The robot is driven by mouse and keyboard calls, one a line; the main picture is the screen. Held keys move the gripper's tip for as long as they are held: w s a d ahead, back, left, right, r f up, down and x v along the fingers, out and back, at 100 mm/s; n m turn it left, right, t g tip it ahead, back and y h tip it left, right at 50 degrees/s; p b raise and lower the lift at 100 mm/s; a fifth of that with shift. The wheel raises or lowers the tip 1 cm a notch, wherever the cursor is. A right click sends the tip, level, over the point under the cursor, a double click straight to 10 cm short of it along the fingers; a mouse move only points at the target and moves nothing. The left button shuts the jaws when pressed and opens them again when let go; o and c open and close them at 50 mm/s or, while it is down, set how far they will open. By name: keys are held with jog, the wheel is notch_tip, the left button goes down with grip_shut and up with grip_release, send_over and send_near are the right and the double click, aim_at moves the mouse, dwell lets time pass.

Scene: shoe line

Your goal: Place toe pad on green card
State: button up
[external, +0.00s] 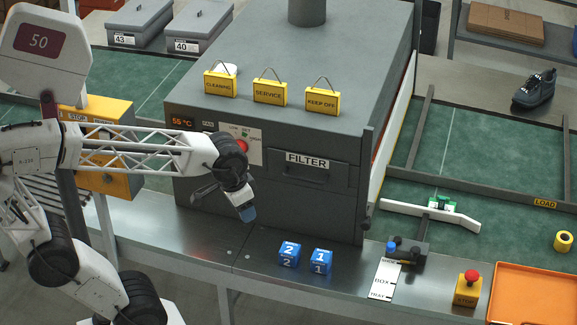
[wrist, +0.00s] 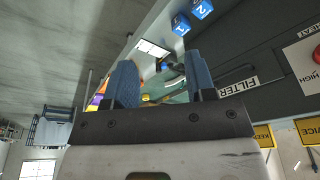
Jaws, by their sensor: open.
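My gripper (external: 248,213) hangs in front of the grey oven's front face, above the metal bench, left of the blue cubes. In the wrist view its two blue fingertips (wrist: 160,76) stand apart with nothing held between them. A small green and white piece (external: 440,204) lies at the white angled bar on the right green belt; I cannot tell whether it is the green card. A small dark block with a blue knob (external: 391,248) sits on the bench's right part. I cannot pick out the toe pad with certainty.
Blue cubes marked 2 (external: 289,255) and 1 (external: 320,262) stand on the bench. Right of them are a white printed card (external: 383,279), a yellow stop button box (external: 467,289) and an orange tray (external: 530,267). The oven (external: 285,140) blocks the back. The left bench is clear.

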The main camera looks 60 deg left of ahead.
jog(key=shift+m, duration=0.3)
jog(key=shift+s+d+f, duration=0.1)
jog(key=shift+s+f, duration=0.15)
jog(key=shift+s, duration=0.45)
jog(key=shift+s+f, duration=0.3)
jog(key=shift+s, duration=0.35)
jog(key=shift+s+d+f, duration=0.1)
jog(key=shift+s+f, duration=0.15)
jog(key=shift+s, duration=0.45)
